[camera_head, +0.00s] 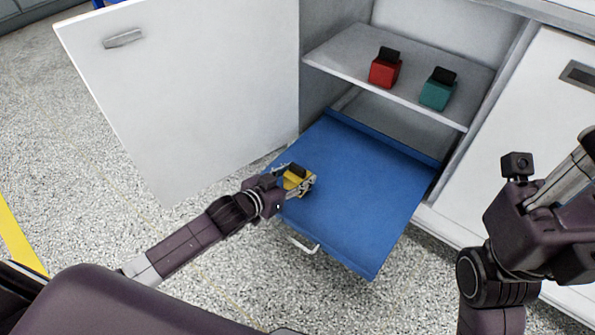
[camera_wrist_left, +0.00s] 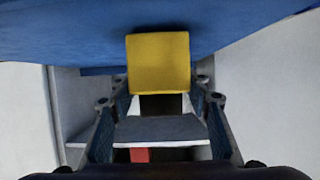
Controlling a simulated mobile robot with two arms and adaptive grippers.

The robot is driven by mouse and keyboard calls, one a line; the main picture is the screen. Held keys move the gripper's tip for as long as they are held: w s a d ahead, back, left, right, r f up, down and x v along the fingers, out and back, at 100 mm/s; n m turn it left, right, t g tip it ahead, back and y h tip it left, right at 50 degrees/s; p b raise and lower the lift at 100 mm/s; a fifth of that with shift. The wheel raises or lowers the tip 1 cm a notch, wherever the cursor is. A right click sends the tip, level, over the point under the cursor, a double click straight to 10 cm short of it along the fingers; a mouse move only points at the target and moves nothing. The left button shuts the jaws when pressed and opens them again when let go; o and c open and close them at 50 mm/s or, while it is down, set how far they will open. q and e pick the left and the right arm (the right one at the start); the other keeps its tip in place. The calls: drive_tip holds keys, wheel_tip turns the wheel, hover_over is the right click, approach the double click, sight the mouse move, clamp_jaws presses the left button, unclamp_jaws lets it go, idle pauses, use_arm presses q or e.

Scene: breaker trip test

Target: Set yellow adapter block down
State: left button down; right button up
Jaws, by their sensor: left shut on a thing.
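The yellow adapter block (camera_head: 294,183), with a dark top part, is held in my left gripper (camera_head: 298,181) over the left side of the blue pull-out tray (camera_head: 350,195). In the left wrist view the yellow block (camera_wrist_left: 158,62) sits between the two fingers of the left gripper (camera_wrist_left: 160,90), against the blue surface (camera_wrist_left: 60,30). I cannot tell whether the block touches the tray. The right arm shows at the right, but its fingers are not in view.
A red block (camera_head: 384,72) and a teal block (camera_head: 436,94), each with a dark top, stand on the grey shelf (camera_head: 340,55) above the tray. An open white door (camera_head: 190,100) is at the left. The tray's middle and right are clear.

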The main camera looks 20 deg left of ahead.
use_arm(q)
drive_tip(key=shift+w, duration=0.1)
drive_tip(key=shift+f, duration=0.15)
drive_tip(key=c, duration=1)
unclamp_jaws()
drive_tip(key=shift+f, duration=0.2)
drive_tip(key=shift+c, duration=0.2)
